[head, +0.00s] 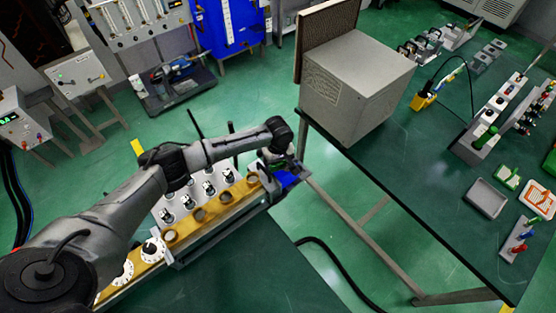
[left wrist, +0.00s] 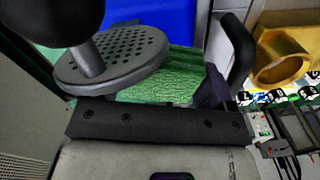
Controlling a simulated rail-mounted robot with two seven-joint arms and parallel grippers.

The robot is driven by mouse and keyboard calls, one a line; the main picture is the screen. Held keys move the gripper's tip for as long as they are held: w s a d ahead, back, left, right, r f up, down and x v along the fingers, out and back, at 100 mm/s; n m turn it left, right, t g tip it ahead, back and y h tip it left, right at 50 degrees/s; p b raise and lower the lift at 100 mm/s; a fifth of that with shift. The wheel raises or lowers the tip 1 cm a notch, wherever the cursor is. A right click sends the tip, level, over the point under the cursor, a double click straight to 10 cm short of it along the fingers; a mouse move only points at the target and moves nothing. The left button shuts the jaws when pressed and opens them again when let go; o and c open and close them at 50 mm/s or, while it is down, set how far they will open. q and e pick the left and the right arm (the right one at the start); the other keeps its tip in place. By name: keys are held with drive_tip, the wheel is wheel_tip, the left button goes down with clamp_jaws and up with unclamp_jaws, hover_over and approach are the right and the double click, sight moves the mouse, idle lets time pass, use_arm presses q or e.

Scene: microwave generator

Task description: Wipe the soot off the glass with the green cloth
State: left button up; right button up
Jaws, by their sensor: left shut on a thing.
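My left gripper (head: 281,165) is beyond the far end of the yellow-fronted instrument panel (head: 212,207). It is shut on the green cloth, of which only a small green patch (head: 273,155) shows in the head view. In the left wrist view the cloth (left wrist: 160,87) is a textured bright green sheet at my gripper (left wrist: 165,65), partly hidden by a grey perforated disc (left wrist: 112,60). I cannot pick out the sooty glass in either view. My right gripper is not in view.
A blue piece (head: 288,179) lies just below my left gripper. A large grey box (head: 358,88) stands on the green-topped table (head: 415,185) to the right. That table also holds a grey tray (head: 486,198) and several instruments. Open green floor (head: 330,235) lies between the benches.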

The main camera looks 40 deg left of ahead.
use_arm(q)
drive_tip(key=shift+f, duration=0.2)
drive_tip(key=shift+w, duration=0.1)
drive_tip(key=shift+w+d+b, duration=0.2)
drive_tip(key=shift+w+b, duration=0.15)
drive_tip(key=shift+w, duration=0.45)
drive_tip(key=shift+w+d+b, duration=0.15)
drive_tip(key=shift+w+b, duration=0.2)
drive_tip(key=shift+w, duration=0.45)
drive_tip(key=shift+w+d+r, duration=0.1)
drive_tip(key=shift+w, duration=0.15)
drive_tip(key=shift+p, duration=0.45)
drive_tip(key=shift+s+p, duration=0.3)
drive_tip(key=shift+p, duration=0.25)
drive_tip(key=s+p, duration=0.2)
drive_tip(key=p, duration=0.1)
drive_tip(key=shift+a, duration=0.35)
drive_tip(key=shift+s+a+f+p, duration=0.1)
drive_tip(key=shift+s+f+p, duration=0.1)
drive_tip(key=shift+s+p, duration=0.3)
drive_tip(key=shift+s+f, duration=0.2)
